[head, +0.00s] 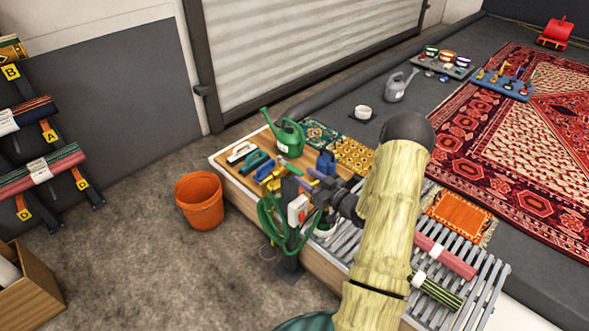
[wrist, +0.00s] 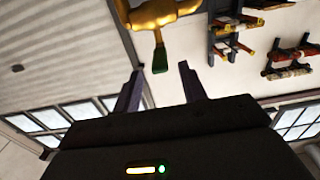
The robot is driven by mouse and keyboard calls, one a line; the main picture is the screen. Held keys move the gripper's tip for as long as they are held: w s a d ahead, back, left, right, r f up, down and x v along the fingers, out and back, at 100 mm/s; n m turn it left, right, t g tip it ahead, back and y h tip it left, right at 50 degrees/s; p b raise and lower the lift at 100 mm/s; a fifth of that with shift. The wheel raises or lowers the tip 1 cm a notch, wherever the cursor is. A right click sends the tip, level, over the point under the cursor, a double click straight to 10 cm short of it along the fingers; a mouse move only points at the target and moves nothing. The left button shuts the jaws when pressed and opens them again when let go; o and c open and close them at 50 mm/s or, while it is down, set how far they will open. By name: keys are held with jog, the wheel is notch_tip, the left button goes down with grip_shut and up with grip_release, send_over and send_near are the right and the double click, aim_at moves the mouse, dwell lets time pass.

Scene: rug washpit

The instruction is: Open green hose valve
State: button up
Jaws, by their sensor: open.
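In the wrist view a brass valve (wrist: 155,12) with a green lever (wrist: 160,58) is at the top. The lever points down toward my gripper (wrist: 158,82), and its tip is between the lines of the two open fingers, near the fingertips. I cannot tell whether it touches either finger. In the head view my gripper (head: 307,180) is at the dark post by the bench, with purple fingers pointing left. A coiled green hose (head: 268,218) hangs on that post. My arm and gripper partly hide the valve there.
A wooden bench top (head: 229,165) holds a green watering can (head: 288,137) and several brushes close to the gripper. A slatted rack (head: 345,240) lies to the right. An orange bucket (head: 200,202) stands on the floor at left. The floor in front is clear.

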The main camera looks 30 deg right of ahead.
aim_at(286, 163)
jog(key=x, duration=0.6)
grip_shut()
